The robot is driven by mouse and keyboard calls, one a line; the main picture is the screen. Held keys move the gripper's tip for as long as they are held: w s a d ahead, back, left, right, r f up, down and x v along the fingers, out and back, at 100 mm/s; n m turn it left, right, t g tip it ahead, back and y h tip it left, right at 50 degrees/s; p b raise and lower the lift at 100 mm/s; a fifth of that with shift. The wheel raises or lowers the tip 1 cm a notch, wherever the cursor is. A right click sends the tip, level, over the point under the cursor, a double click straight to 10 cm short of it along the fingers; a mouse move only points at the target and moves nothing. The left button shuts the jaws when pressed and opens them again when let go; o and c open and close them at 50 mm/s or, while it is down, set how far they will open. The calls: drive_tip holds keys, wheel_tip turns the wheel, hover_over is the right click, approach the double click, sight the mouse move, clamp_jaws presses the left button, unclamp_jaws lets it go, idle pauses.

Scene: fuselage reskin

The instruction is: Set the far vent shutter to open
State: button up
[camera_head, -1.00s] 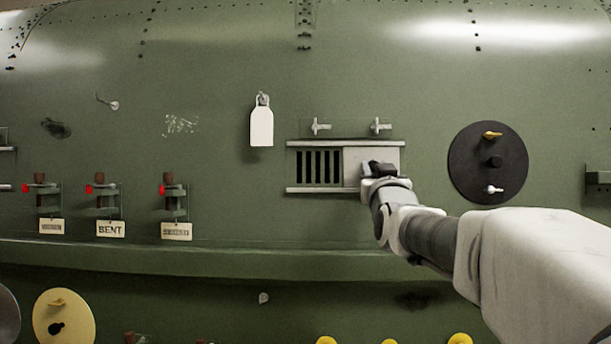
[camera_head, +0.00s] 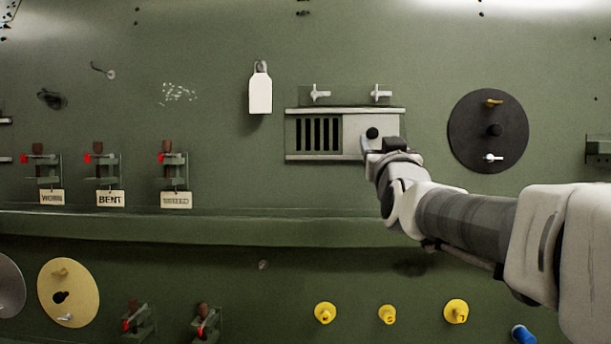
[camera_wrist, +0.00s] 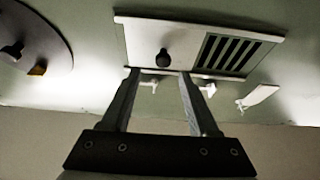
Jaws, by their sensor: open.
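The vent shutter (camera_head: 350,152) is a pale framed panel on the green fuselage wall. Its dark vertical slots (camera_head: 319,134) show uncovered at the left, and its plain sliding plate (camera_head: 355,123) covers the right part. A black round knob (camera_head: 372,133) stands out from the plate. My gripper (camera_head: 376,146) is just below and right of the knob in the head view. In the wrist view, which looks upside down, my open gripper (camera_wrist: 159,71) has its fingertips apart with the knob (camera_wrist: 162,57) beyond and between them. The jaws hold nothing; contact with the knob cannot be told.
Two white latches (camera_head: 319,94) sit above the shutter. A white tag (camera_head: 260,93) hangs to the left, and a black disc (camera_head: 488,138) with small handles is to the right. A ledge (camera_head: 220,228) runs below. Several yellow knobs (camera_head: 325,313) are lower down.

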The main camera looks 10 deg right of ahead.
drive_tip(key=b+v, duration=0.2)
drive_tip(key=v, duration=1)
drive_tip(key=shift+s+f+b, duration=0.15)
drive_tip(key=shift+s+b, duration=0.1)
drive_tip(key=shift+b, duration=0.1)
drive_tip(key=shift+a, duration=0.1)
drive_tip(key=s+a+f+n+g+y, duration=0.1)
drive_tip(key=s+a+f+g+y, duration=0.2)
drive_tip(key=f, duration=0.8)
drive_tip(key=s+a+f+n+g+y, duration=0.1)
drive_tip(key=a+f+n+g+y, duration=0.15)
drive_tip(key=f+g, duration=0.65)
drive_tip(key=s+f+g, duration=0.2)
drive_tip(key=s+f, duration=0.5)
drive_tip(key=f, duration=0.2)
drive_tip(key=s+a+f+m+g+h, duration=0.1)
drive_tip(key=s+f+g, duration=0.1)
drive_tip(key=s+f, duration=0.5)
wheel_tip(320, 180, down, 2)
drive_tip(key=shift+f, duration=0.2)
drive_tip(key=shift+w, duration=0.1)
